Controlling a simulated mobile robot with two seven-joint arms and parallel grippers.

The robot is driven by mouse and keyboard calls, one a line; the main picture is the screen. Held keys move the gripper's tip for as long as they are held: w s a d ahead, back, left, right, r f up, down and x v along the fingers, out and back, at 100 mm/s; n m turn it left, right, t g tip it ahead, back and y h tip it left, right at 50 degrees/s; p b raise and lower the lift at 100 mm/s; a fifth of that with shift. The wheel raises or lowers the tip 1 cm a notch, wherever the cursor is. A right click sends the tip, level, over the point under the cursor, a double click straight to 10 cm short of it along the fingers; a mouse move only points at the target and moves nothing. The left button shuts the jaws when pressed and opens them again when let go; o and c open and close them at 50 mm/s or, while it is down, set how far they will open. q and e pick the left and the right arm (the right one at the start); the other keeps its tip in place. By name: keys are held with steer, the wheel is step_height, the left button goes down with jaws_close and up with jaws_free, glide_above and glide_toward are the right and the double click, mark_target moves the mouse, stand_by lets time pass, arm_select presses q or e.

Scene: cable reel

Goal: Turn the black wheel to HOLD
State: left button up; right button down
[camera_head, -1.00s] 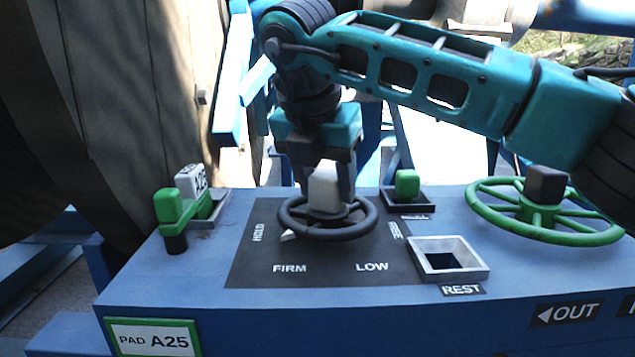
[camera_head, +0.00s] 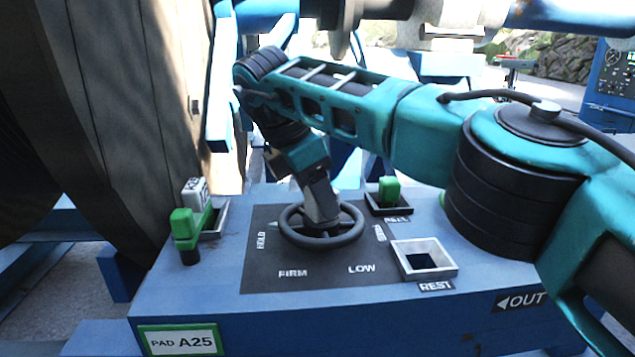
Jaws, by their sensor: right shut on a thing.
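The black wheel (camera_head: 322,243) lies flat on a dark dial plate (camera_head: 330,276) on top of the blue console. My right gripper (camera_head: 321,220) reaches down from above, tilted, and is shut on the wheel's middle, hiding the hub. The HOLD label (camera_head: 261,240) is at the plate's left, with FIRM and LOW along the front. A small pale pointer (camera_head: 273,224) shows at the wheel's left, beside the upper end of HOLD. The label on the right is partly hard to read. My left gripper is not in view.
A green handle (camera_head: 184,225) with a white A25 tag stands at the left. A small green block (camera_head: 390,189) sits in a tray behind. An empty square REST socket (camera_head: 425,260) is at the right. A large reel (camera_head: 110,120) stands at the left.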

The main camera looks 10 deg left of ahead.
steer(key=shift+m, duration=0.3)
stand_by(0.4)
steer(key=c, duration=0.5)
jaws_free()
